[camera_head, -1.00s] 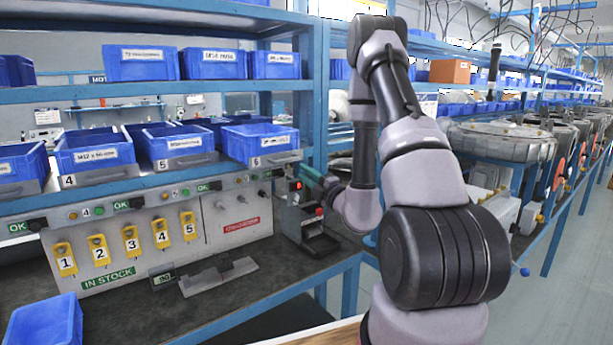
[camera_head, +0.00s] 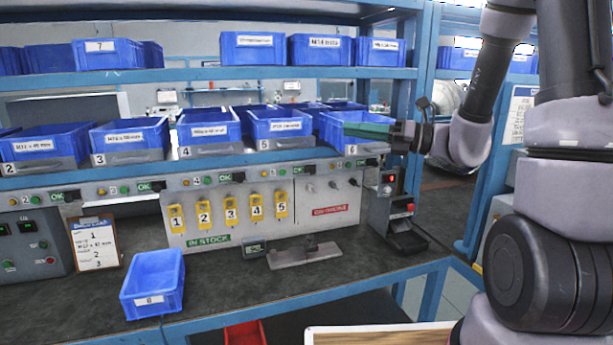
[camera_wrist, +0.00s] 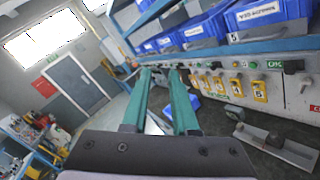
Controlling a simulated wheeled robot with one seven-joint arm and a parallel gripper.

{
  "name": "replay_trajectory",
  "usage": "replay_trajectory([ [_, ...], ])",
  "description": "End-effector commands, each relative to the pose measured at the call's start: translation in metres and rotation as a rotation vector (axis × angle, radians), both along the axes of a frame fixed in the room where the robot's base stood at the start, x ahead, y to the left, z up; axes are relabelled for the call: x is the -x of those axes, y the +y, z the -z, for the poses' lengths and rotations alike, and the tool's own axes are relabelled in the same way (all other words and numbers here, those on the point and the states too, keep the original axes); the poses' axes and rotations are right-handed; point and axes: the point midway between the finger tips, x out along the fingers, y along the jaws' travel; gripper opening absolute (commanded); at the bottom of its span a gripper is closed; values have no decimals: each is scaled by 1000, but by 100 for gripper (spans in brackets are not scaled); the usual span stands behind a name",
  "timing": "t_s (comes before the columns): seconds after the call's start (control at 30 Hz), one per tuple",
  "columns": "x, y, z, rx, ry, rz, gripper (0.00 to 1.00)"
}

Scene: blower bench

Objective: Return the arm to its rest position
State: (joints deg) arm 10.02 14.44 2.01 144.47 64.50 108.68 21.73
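My gripper (camera_head: 352,129) is raised in front of the bench, level with the shelf bins and in front of the bin at slot 6. Its green fingers point left in the head view. In the wrist view my gripper (camera_wrist: 161,74) shows two fingers apart with nothing between them. My arm stands at the right of the head view, bent at the elbow.
A blue bin (camera_head: 152,285) sits on the bench's front left. Several labelled bins, such as one at slot 5 (camera_head: 279,127), line the shelf. A clipboard (camera_head: 94,243) leans at left. A device with a red button (camera_head: 396,215) stands below my gripper.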

Motion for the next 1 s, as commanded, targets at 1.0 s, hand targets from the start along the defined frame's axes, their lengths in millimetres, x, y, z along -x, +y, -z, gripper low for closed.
replay_trajectory([
  [1.0,138,-132,-59,1807,-1767,-1027,27],
])
